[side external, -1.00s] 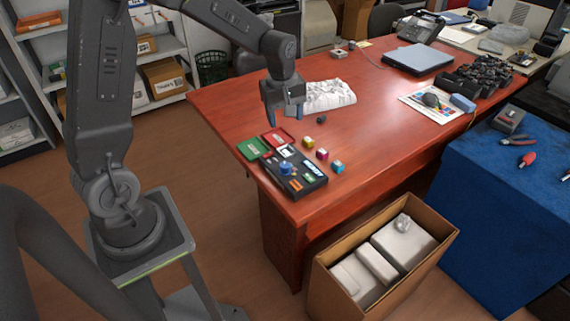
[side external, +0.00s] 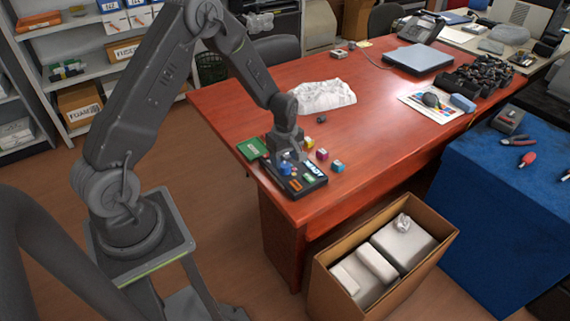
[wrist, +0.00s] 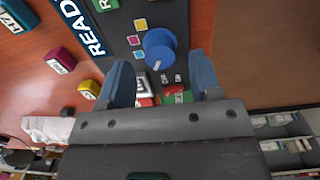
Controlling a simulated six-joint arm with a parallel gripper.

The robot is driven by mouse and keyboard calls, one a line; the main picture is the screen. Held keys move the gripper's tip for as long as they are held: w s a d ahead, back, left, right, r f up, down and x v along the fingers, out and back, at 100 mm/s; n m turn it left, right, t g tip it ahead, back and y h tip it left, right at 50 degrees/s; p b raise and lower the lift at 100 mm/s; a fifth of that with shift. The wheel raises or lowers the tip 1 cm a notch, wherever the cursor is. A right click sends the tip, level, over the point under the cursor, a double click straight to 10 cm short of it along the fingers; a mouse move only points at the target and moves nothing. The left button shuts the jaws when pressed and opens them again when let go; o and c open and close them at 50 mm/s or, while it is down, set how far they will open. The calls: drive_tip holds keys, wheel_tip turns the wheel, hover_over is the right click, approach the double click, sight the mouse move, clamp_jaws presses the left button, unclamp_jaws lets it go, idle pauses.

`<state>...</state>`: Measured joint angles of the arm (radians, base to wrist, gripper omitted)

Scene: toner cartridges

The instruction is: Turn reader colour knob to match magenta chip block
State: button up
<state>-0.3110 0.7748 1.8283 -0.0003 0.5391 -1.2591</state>
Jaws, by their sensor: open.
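The black reader (side external: 312,184) lies near the table's front left edge. Its blue knob (wrist: 160,46) has a white pointer mark on its lower side in the wrist view, beside printed yellow, magenta and cyan squares (wrist: 134,40). The knob also shows in the side view (side external: 287,170), partly hidden. My gripper (wrist: 160,62) is open, with its fingertips on either side of the knob's near edge and apart from it. The magenta chip block (side external: 322,154) sits on the table beside the reader; it also shows in the wrist view (wrist: 60,60).
A yellow block (side external: 308,143) and a cyan block (side external: 338,166) flank the magenta one. A green tray (side external: 252,148) lies left of the reader; the red one is mostly hidden by my gripper. White crumpled material (side external: 322,96) lies behind.

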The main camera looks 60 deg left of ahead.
drive_tip(key=shift+f, duration=1.4)
drive_tip(key=c, duration=0.9)
